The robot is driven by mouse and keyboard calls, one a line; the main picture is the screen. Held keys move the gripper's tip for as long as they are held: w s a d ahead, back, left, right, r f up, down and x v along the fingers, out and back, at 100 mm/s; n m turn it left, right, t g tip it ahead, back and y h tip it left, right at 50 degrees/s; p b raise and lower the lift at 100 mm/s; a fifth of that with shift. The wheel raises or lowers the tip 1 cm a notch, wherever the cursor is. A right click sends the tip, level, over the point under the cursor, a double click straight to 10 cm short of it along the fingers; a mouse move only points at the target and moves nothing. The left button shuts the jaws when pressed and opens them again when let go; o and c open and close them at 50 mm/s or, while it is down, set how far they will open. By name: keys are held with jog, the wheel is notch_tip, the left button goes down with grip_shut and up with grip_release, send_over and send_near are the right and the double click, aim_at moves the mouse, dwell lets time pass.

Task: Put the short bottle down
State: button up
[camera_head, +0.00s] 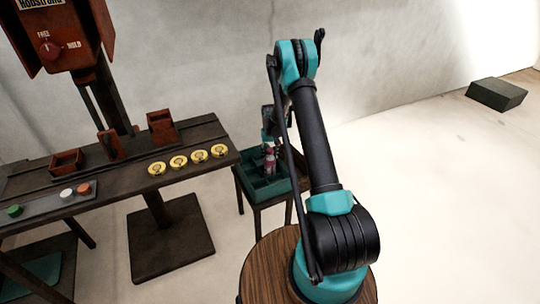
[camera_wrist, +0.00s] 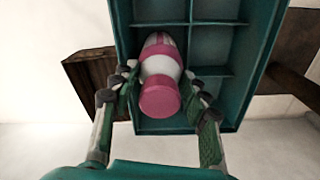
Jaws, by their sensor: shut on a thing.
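The short bottle (camera_wrist: 160,72) is pink and white and sits between the fingers of my gripper (camera_wrist: 162,92) in the wrist view. My gripper is shut on it. Behind it is a teal tray (camera_wrist: 250,58) with several compartments; the bottle overlaps the left column of compartments in this view. I cannot tell whether its base touches the tray floor. In the head view, the bottle (camera_head: 270,160) appears small and upright at the teal tray (camera_head: 262,188), partly hidden by my arm.
The tray rests on a small dark stand (camera_head: 281,199). A long dark table (camera_head: 120,176) at left bears several yellow discs (camera_head: 179,162), red-brown boxes (camera_head: 67,162) and coloured buttons (camera_head: 66,194). A dark block (camera_head: 497,93) lies on the open floor at right.

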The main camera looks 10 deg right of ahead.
jog(key=o, duration=1.1)
jog(key=shift+f, duration=0.1)
jog(key=r, duration=1.2)
jog(key=shift+s+d+r, duration=0.1)
jog(key=shift+s+r, duration=0.1)
jog(key=shift+s, duration=0.05)
jog(key=s+d+r+t, duration=0.2)
jog(key=s+r, duration=1.1)
jog(key=s, duration=0.5)
jog(key=shift+m+t, duration=0.4)
jog(key=shift+t, duration=0.5)
jog(key=s, duration=0.7)
jog(key=s+d, duration=0.1)
jog(key=s, duration=0.7)
jog(key=s+d+f, duration=0.1)
jog(key=s, duration=0.7)
jog(key=shift+f, duration=0.1)
